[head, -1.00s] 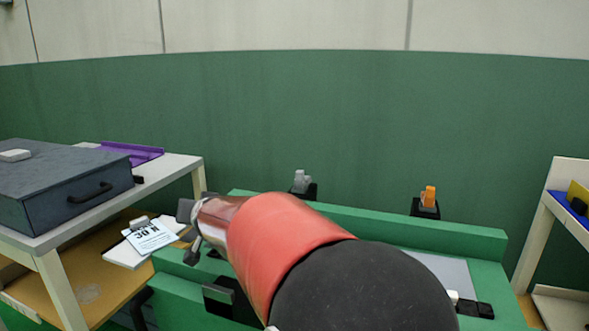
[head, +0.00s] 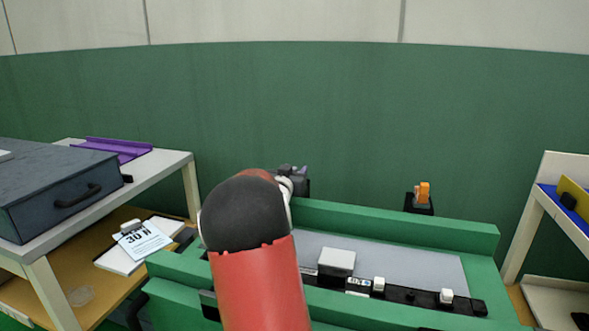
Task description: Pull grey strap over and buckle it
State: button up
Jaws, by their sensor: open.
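My red and black arm reaches across the green bench (head: 370,223), and my gripper (head: 296,180) is at its back rail, left of the middle. My gripper is open. The grey strap end, a small grey piece on a black block, is almost hidden by my gripper; only a bit of grey (head: 305,169) shows beside the fingers. I cannot tell whether the fingers touch it. An orange piece (head: 423,192) stands upright in a black holder (head: 419,207) on the back rail, to the right and apart from my gripper.
A grey panel (head: 420,263) lies in the bench. Along its front edge run a black strip (head: 405,296), a larger white block (head: 337,262) and small white blocks. A table with a dark case (head: 60,190) and purple tray (head: 120,148) stands left. A shelf (head: 535,215) stands right.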

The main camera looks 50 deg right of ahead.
jog(key=shift+w+d, duration=0.25)
jog(key=shift+d, duration=0.25)
grip_shut()
